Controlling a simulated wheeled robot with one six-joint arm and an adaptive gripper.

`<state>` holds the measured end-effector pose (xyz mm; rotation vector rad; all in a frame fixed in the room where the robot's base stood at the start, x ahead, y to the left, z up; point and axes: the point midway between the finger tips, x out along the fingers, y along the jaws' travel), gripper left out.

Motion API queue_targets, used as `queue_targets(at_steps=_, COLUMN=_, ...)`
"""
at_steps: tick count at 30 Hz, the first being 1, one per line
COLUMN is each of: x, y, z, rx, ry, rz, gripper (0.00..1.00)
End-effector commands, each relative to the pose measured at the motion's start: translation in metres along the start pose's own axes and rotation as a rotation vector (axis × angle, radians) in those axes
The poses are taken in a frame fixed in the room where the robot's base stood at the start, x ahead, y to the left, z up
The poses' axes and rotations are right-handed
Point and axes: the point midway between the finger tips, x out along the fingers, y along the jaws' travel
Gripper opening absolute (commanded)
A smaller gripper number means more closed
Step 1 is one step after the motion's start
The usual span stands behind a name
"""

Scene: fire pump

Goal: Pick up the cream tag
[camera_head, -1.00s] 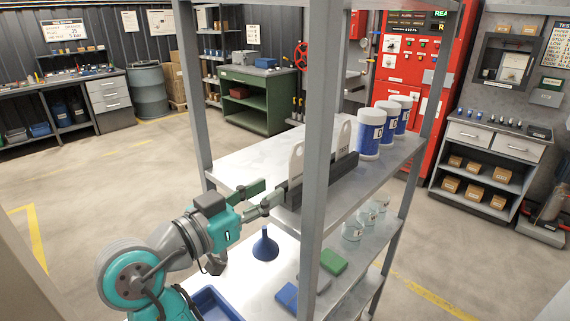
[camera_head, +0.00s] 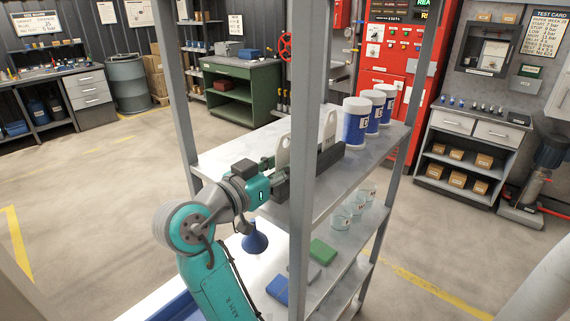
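Two cream tags with a hole at the top stand upright at a dark holder (camera_head: 328,160) on the upper shelf. The nearer cream tag (camera_head: 283,151) is at the holder's left end; the other cream tag (camera_head: 329,124) is farther back. My gripper (camera_head: 277,182) reaches over the shelf from the left, at the near end of the holder and by the lower part of the nearer tag. Its fingertips are partly hidden against the dark holder, so I cannot tell whether they touch or grip the tag.
Several blue and white canisters (camera_head: 355,122) stand behind the holder. A grey shelf post (camera_head: 311,150) rises close to my gripper's right. Below are a blue funnel (camera_head: 255,243), glass jars (camera_head: 341,217) and a green block (camera_head: 322,251). The upper shelf's left part is clear.

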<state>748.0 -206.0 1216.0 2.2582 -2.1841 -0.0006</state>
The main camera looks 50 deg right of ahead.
Motion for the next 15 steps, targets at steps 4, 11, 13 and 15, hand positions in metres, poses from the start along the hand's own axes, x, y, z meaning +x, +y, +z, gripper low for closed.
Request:
queue_targets(at_steps=4, x=0.0064, y=0.0, z=-0.0002, rx=0.0, ry=0.0, rz=-0.001, gripper=0.35)
queue_targets(at_steps=11, x=0.0061, y=0.0, z=-0.0003, rx=0.0, ry=0.0, rz=-0.001, gripper=0.23)
queue_targets(at_steps=13, x=0.006, y=0.0, z=-0.0003, rx=0.0, ry=0.0, rz=-0.001, gripper=0.05)
queue_targets(at_steps=15, x=0.006, y=0.0, z=-0.0004, rx=0.0, ry=0.0, rz=-0.001, gripper=0.0)
